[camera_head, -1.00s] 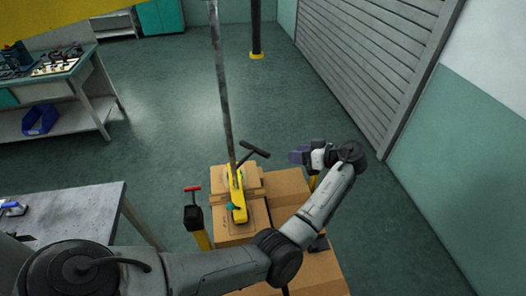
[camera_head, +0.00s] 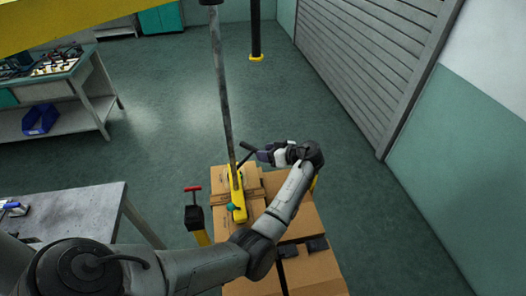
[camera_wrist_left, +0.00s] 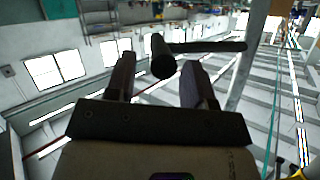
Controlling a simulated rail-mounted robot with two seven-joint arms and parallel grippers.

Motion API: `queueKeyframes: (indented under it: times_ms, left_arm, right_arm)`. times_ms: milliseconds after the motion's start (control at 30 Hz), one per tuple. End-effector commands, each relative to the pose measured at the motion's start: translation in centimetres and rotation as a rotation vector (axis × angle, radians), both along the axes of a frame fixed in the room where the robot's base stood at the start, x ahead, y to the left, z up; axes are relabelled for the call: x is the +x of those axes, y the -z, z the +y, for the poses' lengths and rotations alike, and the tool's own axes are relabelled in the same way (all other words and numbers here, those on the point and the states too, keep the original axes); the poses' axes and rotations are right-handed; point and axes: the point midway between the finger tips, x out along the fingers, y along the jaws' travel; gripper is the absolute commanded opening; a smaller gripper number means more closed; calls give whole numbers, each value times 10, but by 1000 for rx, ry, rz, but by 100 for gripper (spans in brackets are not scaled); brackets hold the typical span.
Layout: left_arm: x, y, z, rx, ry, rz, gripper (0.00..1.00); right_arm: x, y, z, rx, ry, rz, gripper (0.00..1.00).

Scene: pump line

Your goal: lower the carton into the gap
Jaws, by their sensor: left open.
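My left gripper (camera_head: 264,153) is open beside the black T-shaped handle (camera_head: 247,148) of the yellow lifting tool. In the left wrist view the handle's bar (camera_wrist_left: 162,55) shows between the two spread fingers (camera_wrist_left: 158,85); I cannot tell whether they touch it. The yellow lifting tool (camera_head: 238,207) hangs on a grey upright tube and rests on a brown carton (camera_head: 226,222) in the stack. A narrow dark gap (camera_head: 282,277) shows between cartons at the front. My arm hides part of the stack. My right gripper is not in view.
More cartons (camera_head: 307,221) stand to the right, with dark pads (camera_head: 317,244) on them. A black and yellow post with a red handle (camera_head: 193,205) stands left of the stack. A grey table (camera_head: 70,205) is at left. Open floor lies behind, before the shutter (camera_head: 372,70).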

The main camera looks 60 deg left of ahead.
Motion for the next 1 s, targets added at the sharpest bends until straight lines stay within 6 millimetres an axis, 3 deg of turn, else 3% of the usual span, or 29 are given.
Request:
queueKeyframes:
  times_ms: [200, 567, 1000]
  left_arm:
    - [-6, 6, 12, 0, 1, 1, 48]
    - [-8, 7, 14, 0, 1, 1, 48]
    - [-7, 7, 14, 0, 0, 1, 7]
  right_arm:
    - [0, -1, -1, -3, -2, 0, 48]
    - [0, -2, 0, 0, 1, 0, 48]
    - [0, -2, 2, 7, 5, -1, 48]
